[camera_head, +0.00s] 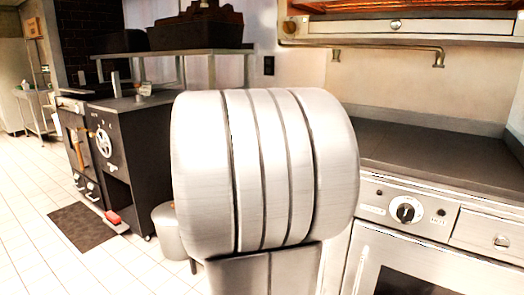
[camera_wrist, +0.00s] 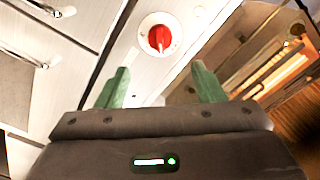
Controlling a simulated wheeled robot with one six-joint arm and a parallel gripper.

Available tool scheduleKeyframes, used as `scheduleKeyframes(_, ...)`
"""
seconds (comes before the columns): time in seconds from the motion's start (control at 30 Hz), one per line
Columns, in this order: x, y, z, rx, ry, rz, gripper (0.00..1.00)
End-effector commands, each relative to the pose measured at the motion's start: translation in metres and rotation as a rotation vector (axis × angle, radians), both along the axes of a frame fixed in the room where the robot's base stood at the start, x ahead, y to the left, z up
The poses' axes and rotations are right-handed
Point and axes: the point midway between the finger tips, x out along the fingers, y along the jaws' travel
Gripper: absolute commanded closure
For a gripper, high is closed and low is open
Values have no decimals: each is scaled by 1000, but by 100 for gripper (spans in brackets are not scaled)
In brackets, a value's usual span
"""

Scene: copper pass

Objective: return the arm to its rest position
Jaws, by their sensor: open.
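My gripper (camera_wrist: 155,88) shows in the wrist view as two green fingers standing apart, with nothing between them. It is open and empty. Beyond the fingers is a pale panel with a red knob (camera_wrist: 159,38) on a round white plate; I cannot tell how far off it is. In the head view, a large part of my own arm, pale and ribbed, fills the middle of the picture. The gripper does not show in that view.
A steel oven (camera_head: 440,225) with a dark knob stands at the right, under a bare dark counter (camera_head: 440,155). A black stove unit (camera_head: 110,145) and a dark floor mat (camera_head: 82,226) are at the left. The tiled floor (camera_head: 30,190) at the far left is clear.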

Motion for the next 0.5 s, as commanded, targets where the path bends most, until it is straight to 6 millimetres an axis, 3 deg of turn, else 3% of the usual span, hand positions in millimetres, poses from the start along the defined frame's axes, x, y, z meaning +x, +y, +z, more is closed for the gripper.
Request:
scheduleKeyframes(0.13, -17, 12, 1, 0, 0, 3, 38)
scheduleKeyframes(0.5, 35, -25, -2, 0, -1, -6, 38)
